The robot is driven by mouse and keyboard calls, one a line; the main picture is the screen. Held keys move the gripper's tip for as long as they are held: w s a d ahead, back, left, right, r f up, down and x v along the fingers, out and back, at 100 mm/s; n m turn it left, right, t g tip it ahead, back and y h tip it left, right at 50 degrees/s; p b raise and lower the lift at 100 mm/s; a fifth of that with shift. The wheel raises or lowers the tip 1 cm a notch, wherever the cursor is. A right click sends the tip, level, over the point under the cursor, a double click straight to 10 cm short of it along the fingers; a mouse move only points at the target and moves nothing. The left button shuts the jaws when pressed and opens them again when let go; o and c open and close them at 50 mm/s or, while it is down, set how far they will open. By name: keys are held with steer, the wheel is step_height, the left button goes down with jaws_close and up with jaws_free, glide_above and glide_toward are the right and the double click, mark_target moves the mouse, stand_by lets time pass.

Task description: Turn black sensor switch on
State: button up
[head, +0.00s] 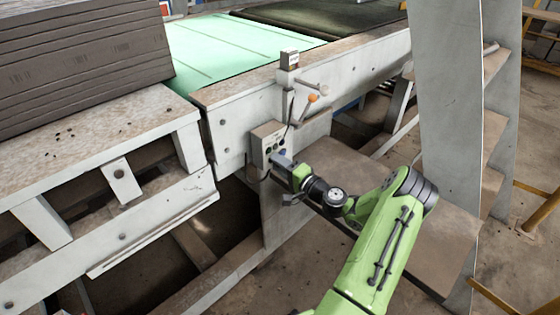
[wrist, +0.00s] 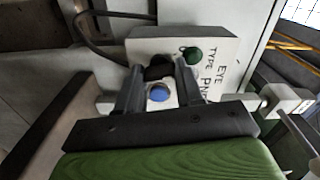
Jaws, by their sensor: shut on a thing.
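A grey control box (head: 266,136) is fixed to the side of the conveyor frame in the head view. In the wrist view its white face (wrist: 222,62) carries lettering that includes "EYE" and "TYPE". The black sensor switch (wrist: 157,72) is on this face, between my fingertips and partly hidden by them. A blue button (wrist: 158,93) lies just below it, also between the fingers. A green button (wrist: 193,56) is up and to the right of the switch. My gripper (wrist: 160,68) is shut on the black switch. In the head view my gripper (head: 283,164) is against the box front.
A small post with an orange-knobbed lever (head: 312,98) stands above and right of the box. A dark cable (wrist: 88,30) loops to the box. A stack of grey boards (head: 85,50) is at upper left. A large grey upright (head: 450,100) stands at right.

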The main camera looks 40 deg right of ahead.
steer(key=shift+m+p, duration=2.1)
steer(key=shift+m, duration=1.7)
steer(key=shift+f, duration=0.15)
steer(key=o, duration=1)
steer(key=shift+o, duration=0.2)
steer(key=s+p, duration=0.2)
steer(key=s, duration=1.3)
steer(key=shift+s+d, duration=0.2)
steer(key=shift+s, duration=0.2)
